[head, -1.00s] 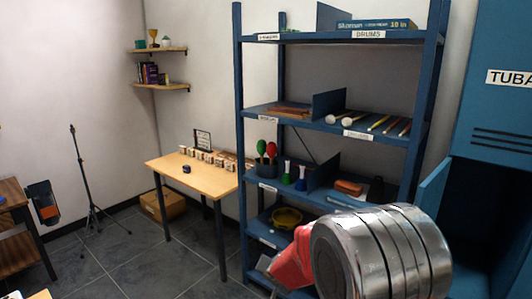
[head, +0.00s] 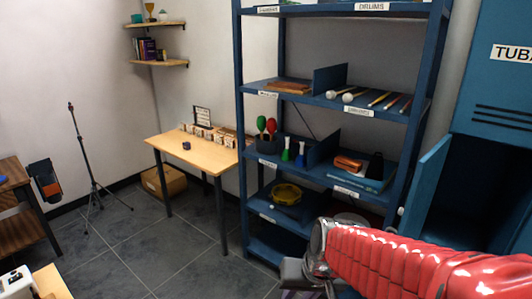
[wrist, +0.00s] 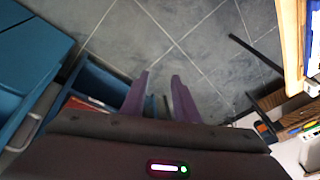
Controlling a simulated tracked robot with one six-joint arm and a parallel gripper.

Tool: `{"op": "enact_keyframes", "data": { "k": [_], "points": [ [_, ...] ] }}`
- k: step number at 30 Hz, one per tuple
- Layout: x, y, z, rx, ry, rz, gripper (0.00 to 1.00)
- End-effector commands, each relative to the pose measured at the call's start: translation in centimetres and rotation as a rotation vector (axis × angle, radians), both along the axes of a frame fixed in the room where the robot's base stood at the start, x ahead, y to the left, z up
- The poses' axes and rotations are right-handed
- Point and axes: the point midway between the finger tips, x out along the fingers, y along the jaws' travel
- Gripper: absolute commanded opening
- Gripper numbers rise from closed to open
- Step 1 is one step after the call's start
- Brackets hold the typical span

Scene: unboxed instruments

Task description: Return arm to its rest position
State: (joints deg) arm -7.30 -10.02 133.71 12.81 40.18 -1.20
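My arm (head: 420,262) crosses the lower right of the head view, with its red sleeve running in from the right edge. Its metal joint and dark wrist sit at the bottom, in front of the shelf's lower part. My gripper's purple fingers (wrist: 160,95) point down at the floor in the wrist view. They are apart, with only floor showing between them, so the gripper is open and empty. In the head view the fingers are mostly cut off by the bottom edge.
The blue shelf (head: 240,150) with instruments stands close behind my arm. A blue tuba locker (head: 499,110) with an open door is at right. A small wooden table (head: 205,158) and a black stand (head: 90,165) are at left. Grey floor (head: 150,240) is clear between them.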

Motion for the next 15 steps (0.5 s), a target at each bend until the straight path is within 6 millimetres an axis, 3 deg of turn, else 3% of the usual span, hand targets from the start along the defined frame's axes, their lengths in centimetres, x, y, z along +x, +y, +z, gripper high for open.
{"op": "enact_keyframes", "data": {
  "k": [6,15],
  "points": [
    [-4.7,-2.9,1.9,-0.072,0.02,0.025,0.28],
    [-9.2,-6.3,4.3,-0.157,-0.023,0.029,0.28]
  ]
}}
